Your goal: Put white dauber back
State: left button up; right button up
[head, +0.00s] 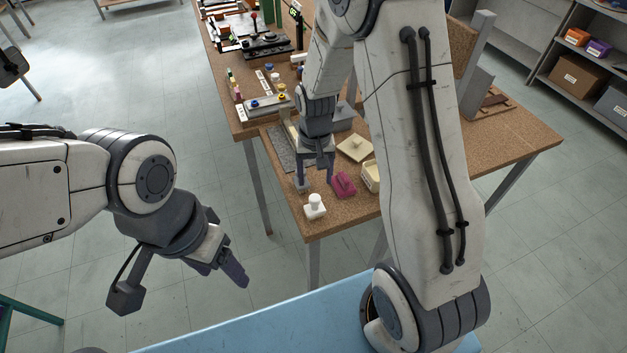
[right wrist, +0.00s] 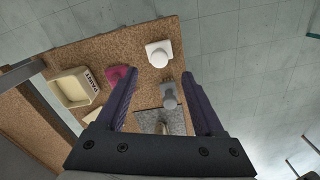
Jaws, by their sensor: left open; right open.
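The white dauber (head: 314,206) stands on the cork-topped table (head: 330,222) near its front corner. It also shows in the right wrist view (right wrist: 159,54), beyond my fingertips. My right gripper (head: 315,180) is open and empty, pointing down over the table just behind the white dauber. In the right wrist view a grey dauber (right wrist: 168,95) lies between the lines of my open fingers (right wrist: 158,76). A magenta dauber (right wrist: 115,74) is close to one fingertip and also shows in the head view (head: 343,185). My left gripper (head: 225,266) is open and empty, away from the table.
A cream box labelled PAINT (right wrist: 72,87) stands beside the magenta dauber. A grey speckled mat (head: 284,150) and a pale yellow block (head: 355,148) lie further back. Another table (head: 225,60) behind is crowded. Floor on the left is clear.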

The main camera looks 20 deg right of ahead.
jog(key=s+a+r+n, duration=0.3)
jog(key=s+a+r, duration=0.2)
jog(key=a+r, duration=0.25)
jog(key=s+a+r+n, duration=0.3)
jog(key=s, duration=0.6)
jog(key=s+a+r+n+y, duration=0.1)
jog(key=s+a+r+n, duration=0.2)
jog(key=s, duration=0.6)
jog(key=shift+r+n, duration=0.65)
jog(key=shift+n, duration=0.05)
jog(key=shift+s+a, duration=0.1)
